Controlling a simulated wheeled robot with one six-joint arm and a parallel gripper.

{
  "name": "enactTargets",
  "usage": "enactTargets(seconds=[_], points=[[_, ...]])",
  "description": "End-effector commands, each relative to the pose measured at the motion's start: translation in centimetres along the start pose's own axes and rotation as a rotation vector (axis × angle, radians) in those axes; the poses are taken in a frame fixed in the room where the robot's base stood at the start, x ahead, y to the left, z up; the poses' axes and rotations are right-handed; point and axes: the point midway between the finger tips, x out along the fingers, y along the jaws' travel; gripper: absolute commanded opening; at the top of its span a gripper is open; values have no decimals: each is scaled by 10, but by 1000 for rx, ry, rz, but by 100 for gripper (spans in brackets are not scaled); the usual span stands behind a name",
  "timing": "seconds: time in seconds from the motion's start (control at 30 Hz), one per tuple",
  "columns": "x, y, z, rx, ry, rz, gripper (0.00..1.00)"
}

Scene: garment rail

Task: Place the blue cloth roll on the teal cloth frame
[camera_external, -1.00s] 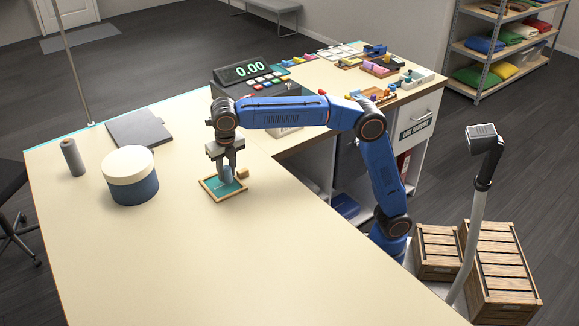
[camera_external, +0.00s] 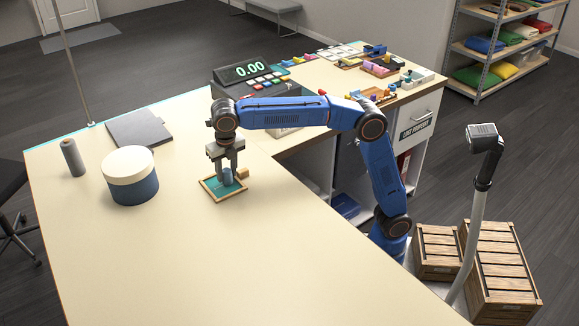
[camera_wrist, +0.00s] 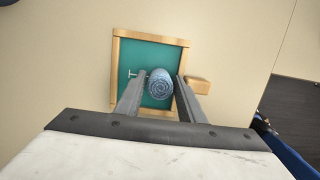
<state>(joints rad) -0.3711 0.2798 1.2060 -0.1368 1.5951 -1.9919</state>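The blue cloth roll (camera_wrist: 160,84) stands upright on the teal cloth of the wooden frame, its spiral end facing up at the wrist camera. In the external view the roll (camera_external: 227,177) is between my fingertips. The teal cloth frame (camera_external: 209,193) lies flat on the table; its wooden rim (camera_wrist: 150,36) shows in the wrist view. My gripper (camera_external: 227,171) points down over the frame. Its fingers are open on either side of the roll, with only a narrow gap. A small pale T-shaped piece (camera_wrist: 134,74) shows on the cloth left of the roll.
A small wooden block (camera_wrist: 198,85) sits just right of the frame. A blue-and-white round box (camera_external: 131,177), a grey cylinder (camera_external: 72,157) and a grey flat folder (camera_external: 138,129) are to the left. The front table is clear.

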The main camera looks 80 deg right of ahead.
Motion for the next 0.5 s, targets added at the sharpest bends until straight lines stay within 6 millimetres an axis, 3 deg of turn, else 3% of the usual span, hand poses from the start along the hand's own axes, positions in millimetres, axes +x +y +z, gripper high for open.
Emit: enactTargets(seconds=[0.5], points=[[-91,1,0,0,-1,2,35]])
